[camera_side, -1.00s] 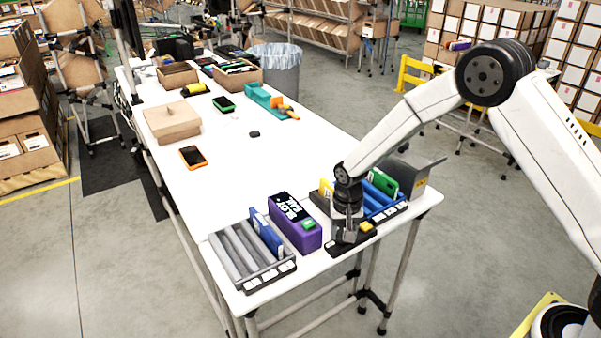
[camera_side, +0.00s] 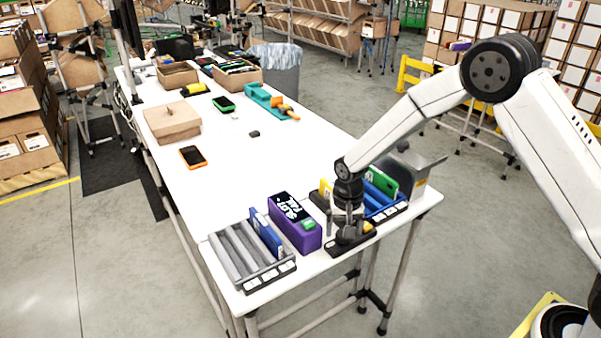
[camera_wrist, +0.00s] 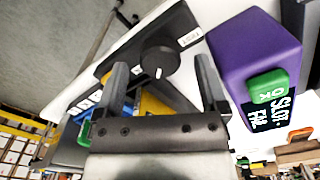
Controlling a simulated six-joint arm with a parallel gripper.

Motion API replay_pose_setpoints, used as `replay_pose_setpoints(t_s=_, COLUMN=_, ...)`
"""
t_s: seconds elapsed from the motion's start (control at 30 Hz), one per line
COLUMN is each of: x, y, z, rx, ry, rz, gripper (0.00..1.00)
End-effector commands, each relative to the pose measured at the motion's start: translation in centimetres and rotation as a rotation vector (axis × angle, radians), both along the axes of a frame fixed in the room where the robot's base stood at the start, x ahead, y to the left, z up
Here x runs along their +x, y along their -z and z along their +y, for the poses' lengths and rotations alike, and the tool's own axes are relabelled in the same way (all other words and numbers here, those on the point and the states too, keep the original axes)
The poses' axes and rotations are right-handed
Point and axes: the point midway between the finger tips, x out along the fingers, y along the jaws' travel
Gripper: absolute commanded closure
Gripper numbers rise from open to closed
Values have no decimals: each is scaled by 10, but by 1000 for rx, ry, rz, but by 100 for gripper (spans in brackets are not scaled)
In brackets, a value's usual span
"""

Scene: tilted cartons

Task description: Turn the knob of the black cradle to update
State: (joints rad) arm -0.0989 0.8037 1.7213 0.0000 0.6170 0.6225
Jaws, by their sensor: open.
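The black cradle (camera_side: 338,252) stands near the front edge of the white table, with a small yellow part (camera_side: 367,227) on it. In the wrist view its round black knob (camera_wrist: 159,62) has a short white mark. A white label reading TEST (camera_wrist: 190,38) lies beside it. My gripper (camera_wrist: 162,65) is open, with one finger on each side of the knob and visible gaps between. Whether the fingers touch the cradle cannot be told. In the side view my gripper (camera_side: 348,222) is over the cradle and hides much of the knob.
A purple box (camera_side: 296,224) with a SLOT FAIL screen and green OK button stands close to the left. A grey rack (camera_side: 232,250) with blue devices is farther left. The table's middle is mostly clear.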

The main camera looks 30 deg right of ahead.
Motion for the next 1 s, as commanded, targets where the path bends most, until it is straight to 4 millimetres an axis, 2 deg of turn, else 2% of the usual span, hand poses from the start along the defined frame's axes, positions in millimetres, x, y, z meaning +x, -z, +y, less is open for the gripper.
replay_pose_setpoints(t_s=0.5, x=0, y=-59, z=0, rx=0, ry=0, rz=-2, gripper=8)
replay_pose_setpoints(t_s=0.7, x=0, y=-67, z=0, rx=0, ry=0, rz=-1, gripper=8)
replay_pose_setpoints(t_s=1.0, x=0, y=-67, z=0, rx=0, ry=0, rz=-1, gripper=8)
